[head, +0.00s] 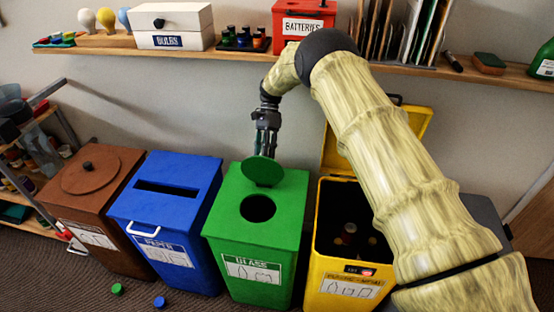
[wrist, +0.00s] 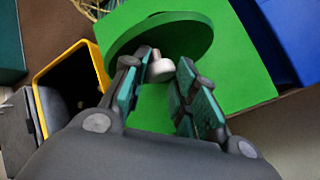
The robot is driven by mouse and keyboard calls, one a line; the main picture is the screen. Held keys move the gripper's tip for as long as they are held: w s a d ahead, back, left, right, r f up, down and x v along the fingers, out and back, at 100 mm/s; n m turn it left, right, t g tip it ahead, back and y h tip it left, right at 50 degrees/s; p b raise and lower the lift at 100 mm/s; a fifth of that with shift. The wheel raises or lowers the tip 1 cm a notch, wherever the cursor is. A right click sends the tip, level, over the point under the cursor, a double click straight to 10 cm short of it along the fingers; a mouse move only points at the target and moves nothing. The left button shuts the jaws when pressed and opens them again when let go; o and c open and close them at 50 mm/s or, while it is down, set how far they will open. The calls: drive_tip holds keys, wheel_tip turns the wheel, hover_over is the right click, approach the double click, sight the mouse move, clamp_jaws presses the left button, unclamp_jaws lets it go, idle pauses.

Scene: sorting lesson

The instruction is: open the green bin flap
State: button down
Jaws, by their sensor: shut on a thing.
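The green bin (head: 230,232) labelled GLASS stands between the blue and yellow bins. Its round green flap (head: 263,173) is swung up and tilted behind the round dark hole (head: 257,208), which is uncovered. My gripper (head: 266,152) reaches down from above to the flap. In the wrist view, my gripper (wrist: 161,66) is shut on the small pale knob (wrist: 160,71) of the flap (wrist: 190,30). The green bin top (wrist: 240,75) shows around the flap; the hole is hidden there.
The blue bin (head: 190,196) with a slot and the brown bin (head: 113,170) stand left. The yellow bin (head: 315,262) stands right with its lid (head: 412,118) up. The shelf (head: 235,52) runs behind. Green (head: 117,289) and blue (head: 159,302) caps lie on the floor.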

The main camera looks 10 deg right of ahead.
drive_tip(key=shift+w+d+f+g+b, duration=0.1)
drive_tip(key=shift+w+f+g+b, duration=0.25)
drive_tip(key=shift+w+f+b, duration=0.45)
drive_tip(key=shift+w+d+f+g+b, duration=0.1)
drive_tip(key=shift+w+f+g+b, duration=0.35)
drive_tip(key=shift+b, duration=0.6)
drive_tip(key=shift+s+f, duration=0.1)
drive_tip(key=shift+s, duration=0.1)
drive_tip(key=c, duration=1.5)
unclamp_jaws()
drive_tip(key=o, duration=0.4)
drive_tip(key=shift+a, duration=0.15)
drive_tip(key=shift+w+d, duration=0.2)
drive_tip(key=shift+d, duration=0.25)
